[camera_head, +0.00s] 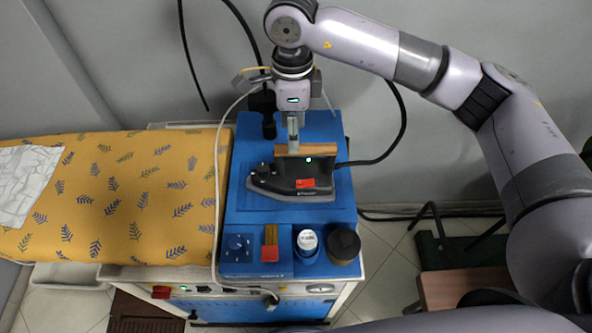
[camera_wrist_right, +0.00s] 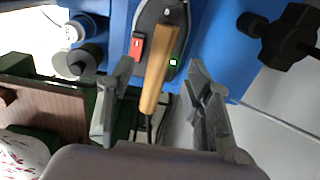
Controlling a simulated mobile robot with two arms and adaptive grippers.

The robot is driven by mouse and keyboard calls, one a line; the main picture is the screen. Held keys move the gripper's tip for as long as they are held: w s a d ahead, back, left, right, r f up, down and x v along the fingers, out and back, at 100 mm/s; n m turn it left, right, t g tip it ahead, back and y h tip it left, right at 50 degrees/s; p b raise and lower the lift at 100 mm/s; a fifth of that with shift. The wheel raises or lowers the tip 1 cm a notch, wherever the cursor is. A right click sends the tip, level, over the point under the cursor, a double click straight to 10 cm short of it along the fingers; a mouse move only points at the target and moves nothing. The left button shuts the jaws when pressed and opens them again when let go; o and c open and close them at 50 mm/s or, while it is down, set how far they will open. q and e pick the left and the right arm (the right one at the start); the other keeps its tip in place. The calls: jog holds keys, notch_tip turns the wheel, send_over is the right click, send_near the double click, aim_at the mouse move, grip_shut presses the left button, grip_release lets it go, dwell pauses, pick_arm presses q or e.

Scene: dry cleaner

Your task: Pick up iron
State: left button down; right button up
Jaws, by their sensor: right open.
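The iron (camera_head: 288,184) sits on the blue top of the ironing station (camera_head: 243,217), with a dark body, a wooden handle (camera_head: 318,150) and a red tag. My right gripper (camera_head: 293,142) points down at the handle from above. In the right wrist view my right gripper (camera_wrist_right: 160,76) is open, with a finger on each side of the iron's wooden handle (camera_wrist_right: 162,62). There is a visible gap on both sides of the handle. My left gripper is out of view.
A yellow leaf-patterned ironing board (camera_head: 130,190) with a white cloth (camera_head: 25,180) lies left. A white-capped bottle (camera_head: 307,243), a dark round container (camera_head: 343,245) and a control knob (camera_head: 237,243) are along the station's front. A black hose (camera_head: 385,148) runs behind the iron.

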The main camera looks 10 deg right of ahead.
jog(key=shift+f, duration=0.7)
jog(key=f+p, duration=0.2)
jog(key=f, duration=0.2)
jog(key=shift+d+p, duration=0.3)
jog(key=shift+p, duration=0.1)
jog(key=shift+f, duration=0.7)
jog(key=shift+c, duration=0.4)
grip_shut()
jog(key=shift+w+a+r, duration=0.1)
jog(key=shift+w+r, duration=0.1)
jog(key=shift+r, duration=0.1)
